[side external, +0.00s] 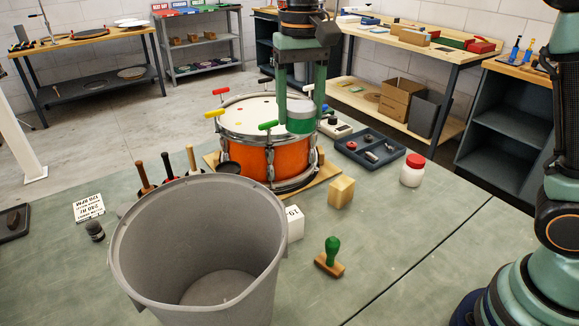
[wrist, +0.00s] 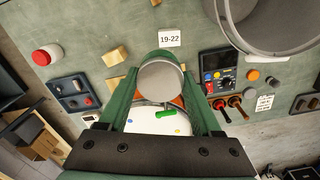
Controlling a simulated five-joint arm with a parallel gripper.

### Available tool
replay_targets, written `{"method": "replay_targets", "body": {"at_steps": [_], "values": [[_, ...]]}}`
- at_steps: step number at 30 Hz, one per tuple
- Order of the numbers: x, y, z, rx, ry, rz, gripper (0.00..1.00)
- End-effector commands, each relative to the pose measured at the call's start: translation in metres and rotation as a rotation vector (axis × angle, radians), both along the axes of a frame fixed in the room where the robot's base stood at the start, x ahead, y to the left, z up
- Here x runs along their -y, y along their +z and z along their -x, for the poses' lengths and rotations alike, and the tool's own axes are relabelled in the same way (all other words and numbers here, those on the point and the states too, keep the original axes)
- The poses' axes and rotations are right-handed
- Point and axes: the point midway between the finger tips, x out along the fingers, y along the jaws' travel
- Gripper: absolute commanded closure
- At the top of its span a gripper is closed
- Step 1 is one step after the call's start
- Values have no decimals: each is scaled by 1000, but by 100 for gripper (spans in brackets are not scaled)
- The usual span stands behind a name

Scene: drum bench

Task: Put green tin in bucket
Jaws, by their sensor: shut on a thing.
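The green tin (side external: 300,123) has a grey metal end, and the round end shows in the wrist view (wrist: 160,82). My gripper (side external: 297,103) is shut on the tin, one finger on each side, and holds it above the orange drum (side external: 262,158). Whether the tin clears the drum head is hard to tell. The big grey bucket (side external: 150,250) stands upright at the front of the bench, its floor visible and bare. It shows at the upper right of the wrist view (wrist: 228,28), apart from my gripper.
A white 19-22 block (side external: 294,223), a wooden block (side external: 341,192) and a green-handled stamp (side external: 330,257) lie right of the bucket. A red-lidded jar (side external: 412,171) and a dark parts tray (side external: 369,147) stand farther right. Upright handled tools (side external: 167,165) stand behind the bucket.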

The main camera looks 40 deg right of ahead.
Motion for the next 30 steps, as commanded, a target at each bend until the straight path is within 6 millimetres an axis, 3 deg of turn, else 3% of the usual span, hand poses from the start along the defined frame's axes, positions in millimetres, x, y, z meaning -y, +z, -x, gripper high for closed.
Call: {"method": "replay_targets", "body": {"at_steps": [1, 6, 12, 21, 30], "values": [[-29, -1, 1, -1, 90, 0, 93], [-112, -4, 13, -1, 353, 1, 93], [-186, -9, 39, 0, 593, -1, 93], [-242, -14, 70, 1, 783, -1, 93], [-240, -52, 70, -4, 781, 0, 93]]}}
